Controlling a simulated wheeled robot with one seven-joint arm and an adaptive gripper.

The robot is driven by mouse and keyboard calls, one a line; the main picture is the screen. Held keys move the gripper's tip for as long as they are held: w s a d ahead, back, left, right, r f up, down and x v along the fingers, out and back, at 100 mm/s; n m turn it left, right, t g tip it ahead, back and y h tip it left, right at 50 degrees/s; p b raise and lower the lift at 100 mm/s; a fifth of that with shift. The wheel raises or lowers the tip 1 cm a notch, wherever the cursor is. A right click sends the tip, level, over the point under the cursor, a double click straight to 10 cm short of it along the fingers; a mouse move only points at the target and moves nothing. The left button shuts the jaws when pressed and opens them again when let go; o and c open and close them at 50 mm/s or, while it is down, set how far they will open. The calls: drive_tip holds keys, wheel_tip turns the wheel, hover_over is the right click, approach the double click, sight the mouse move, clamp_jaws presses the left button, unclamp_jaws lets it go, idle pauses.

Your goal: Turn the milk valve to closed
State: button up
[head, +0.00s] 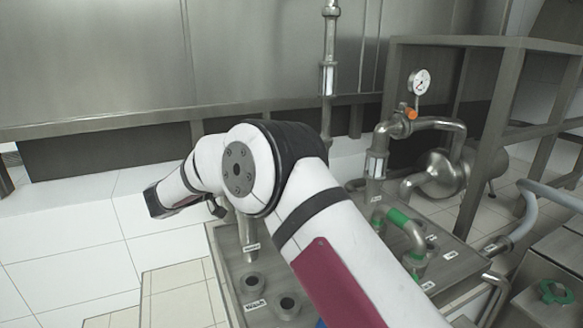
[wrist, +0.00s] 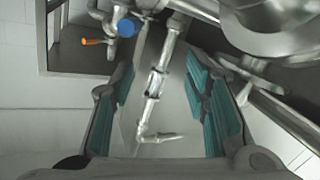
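In the wrist view my gripper (wrist: 160,88) is open, with teal-padded fingers wide apart. A metal pipe with a lever-like end (wrist: 160,137) shows between the fingers, with nothing clearly gripped. Beyond the fingers, a blue round knob (wrist: 127,27) and an orange handle (wrist: 92,41) show at the upper left. In the head view my arm covers the middle of the metal panel (head: 222,262), and my gripper cannot be made out clearly. I cannot tell which valve is the milk valve, since the labels (head: 256,305) are too small to read.
In the head view, a green-banded pipe (head: 405,228) stands right of my arm. A gauge (head: 419,82) with an orange part (head: 411,113) is above it. A steel frame (head: 487,140) stands at the right, with a green handwheel (head: 557,291) below. Tiled floor at left is clear.

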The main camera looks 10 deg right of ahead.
drive_tip(key=shift+s+a+f+h, duration=0.3)
drive_tip(key=shift+s+a+f, duration=0.1)
drive_tip(key=shift+s+a, duration=0.05)
idle(0.5)
drive_tip(key=shift+c, duration=0.4)
